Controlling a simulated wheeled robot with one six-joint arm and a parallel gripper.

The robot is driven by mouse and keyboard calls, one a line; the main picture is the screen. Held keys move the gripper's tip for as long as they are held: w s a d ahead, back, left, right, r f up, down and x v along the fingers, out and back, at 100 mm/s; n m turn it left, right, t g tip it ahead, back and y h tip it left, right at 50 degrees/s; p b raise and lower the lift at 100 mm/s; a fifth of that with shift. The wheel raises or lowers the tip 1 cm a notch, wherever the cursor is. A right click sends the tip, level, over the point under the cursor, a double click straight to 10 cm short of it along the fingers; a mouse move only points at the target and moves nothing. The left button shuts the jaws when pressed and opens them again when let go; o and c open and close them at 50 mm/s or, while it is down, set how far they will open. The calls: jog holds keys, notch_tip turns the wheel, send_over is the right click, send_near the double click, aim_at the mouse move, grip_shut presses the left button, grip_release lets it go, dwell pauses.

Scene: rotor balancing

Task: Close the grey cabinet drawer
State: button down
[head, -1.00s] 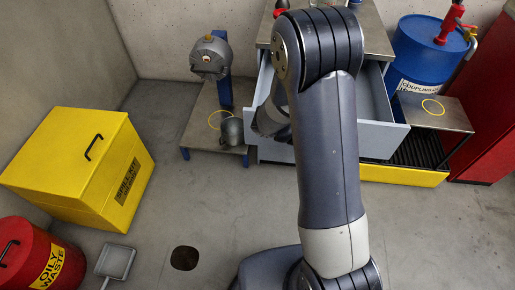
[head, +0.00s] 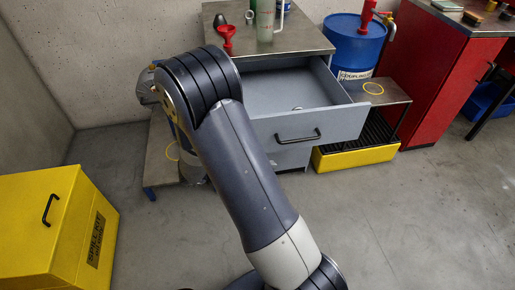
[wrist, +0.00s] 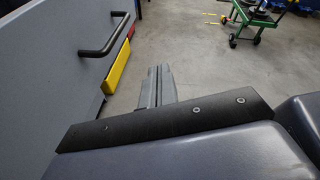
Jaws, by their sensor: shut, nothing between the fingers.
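The grey cabinet drawer (head: 306,122) stands pulled out in the head view, its empty inside visible from above. Its black bar handle (head: 298,137) is on the front panel. In the wrist view the drawer front (wrist: 45,85) fills the left side, with the handle (wrist: 104,38) at upper left. My gripper (wrist: 158,74) shows in the wrist view, shut and empty, to the right of the drawer front and apart from the handle. In the head view my arm hides the left part of the drawer, and the gripper is out of sight behind it.
The cabinet top (head: 285,42) holds a red funnel (head: 227,37) and bottles. A blue drum (head: 353,45) stands on a stand over a yellow tray (head: 356,156) at right. A red cabinet (head: 440,70) is farther right. A yellow spill kit box (head: 50,230) is at left. The floor at front right is clear.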

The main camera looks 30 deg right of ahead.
jog(key=a+f+n+t+h, duration=0.1)
jog(key=a+n+t+h, duration=0.1)
jog(key=n, duration=0.4)
jog(key=n+t+p, duration=0.2)
jog(key=n+t, duration=0.7)
jog(key=n, duration=0.7)
send_near(267, 139)
jog(key=shift+y, duration=0.3)
jog(key=shift+x, duration=3)
jog(key=shift+d+r, duration=0.1)
jog(key=shift+r, duration=0.05)
